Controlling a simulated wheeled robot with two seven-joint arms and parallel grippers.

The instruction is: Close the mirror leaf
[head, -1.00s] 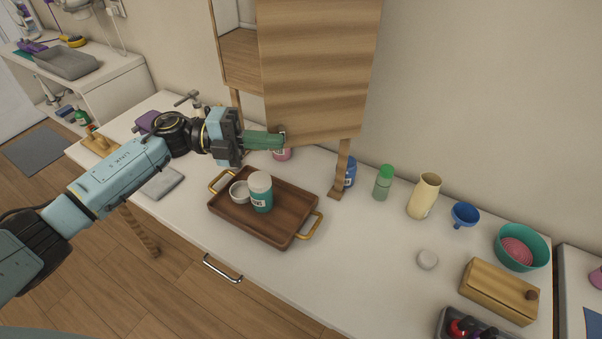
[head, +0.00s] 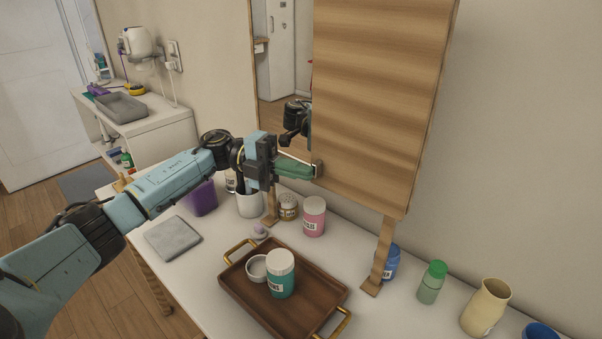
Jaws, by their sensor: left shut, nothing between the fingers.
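The mirror leaf (head: 385,90) is a wooden panel that stands out in front of the mirror (head: 283,60) on the wall side. It covers the mirror's right part, and a strip of glass shows at its left. My left gripper (head: 312,171) is shut and empty, its green fingers at the leaf's lower left edge, by a small pale handle. I cannot tell whether they touch it. The mirror reflects part of my arm. My right gripper is not in view.

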